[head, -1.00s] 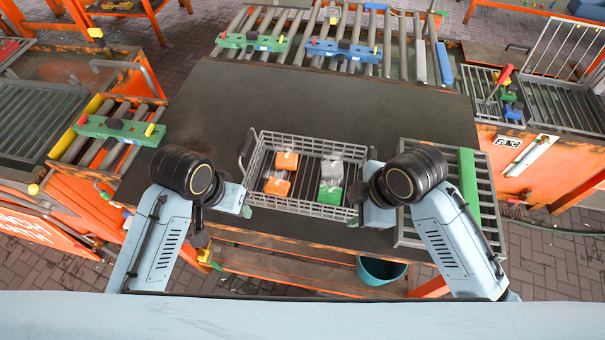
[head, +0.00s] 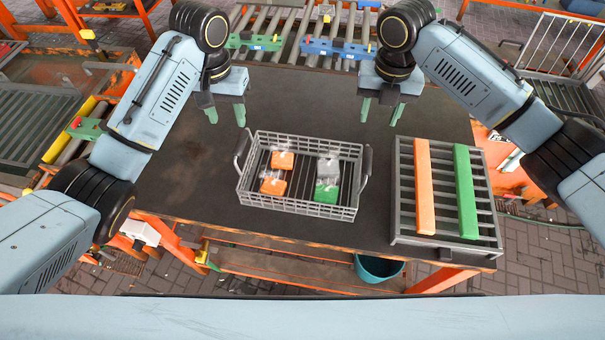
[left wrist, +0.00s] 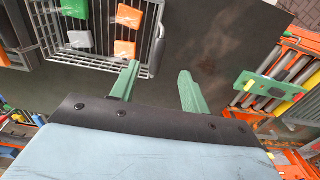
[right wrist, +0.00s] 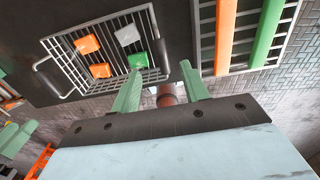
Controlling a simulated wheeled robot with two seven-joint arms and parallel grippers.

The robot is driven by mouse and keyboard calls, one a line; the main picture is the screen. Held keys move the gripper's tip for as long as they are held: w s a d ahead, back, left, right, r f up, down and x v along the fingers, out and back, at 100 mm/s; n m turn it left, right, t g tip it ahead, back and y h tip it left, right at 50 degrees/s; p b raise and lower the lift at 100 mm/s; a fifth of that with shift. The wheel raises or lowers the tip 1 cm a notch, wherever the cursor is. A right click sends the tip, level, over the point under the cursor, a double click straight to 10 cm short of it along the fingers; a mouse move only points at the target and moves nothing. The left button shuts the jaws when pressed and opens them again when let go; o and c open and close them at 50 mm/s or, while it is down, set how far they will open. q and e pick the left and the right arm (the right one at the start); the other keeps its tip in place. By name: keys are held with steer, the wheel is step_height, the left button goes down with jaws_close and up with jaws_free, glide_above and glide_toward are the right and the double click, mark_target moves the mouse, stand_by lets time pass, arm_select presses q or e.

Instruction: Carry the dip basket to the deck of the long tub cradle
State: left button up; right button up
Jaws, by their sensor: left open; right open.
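The dip basket (head: 298,207) is a grey wire basket with a dark handle at each end. It stands on the dark bench top and holds orange, green and grey blocks. The long tub cradle (head: 398,200) is a grey slatted deck with an orange bar and a green bar along it, right of the basket on the bench. My left gripper (head: 226,116) is open and empty above the bench, behind and left of the basket. My right gripper (head: 380,112) is open and empty, behind and right of it. The basket also shows in the left wrist view (left wrist: 58,42) and right wrist view (right wrist: 95,84).
A roller conveyor (head: 330,20) with a green carrier (head: 258,42) and a blue carrier (head: 335,48) runs along the back. A teal bucket (head: 378,268) is below the bench's front edge. The bench top (head: 300,105) behind the basket is clear.

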mark_target(237, 149)
arm_select(q)
step_height(237, 149, down, 13)
steer(key=shift+f, duration=0.2)
arm_select(e)
step_height(237, 149, down, 14)
steer(key=shift+r, duration=0.25)
arm_select(q)
steer(key=shift+c, duration=0.5)
arm_select(e)
steer(key=shift+c, duration=0.5)
arm_select(q)
jaws_close()
arm_select(e)
jaws_close()
arm_select(q)
steer(key=shift+w+r, duration=0.1)
steer(key=shift+r, duration=0.05)
arm_select(e)
steer(key=shift+r, duration=0.15)
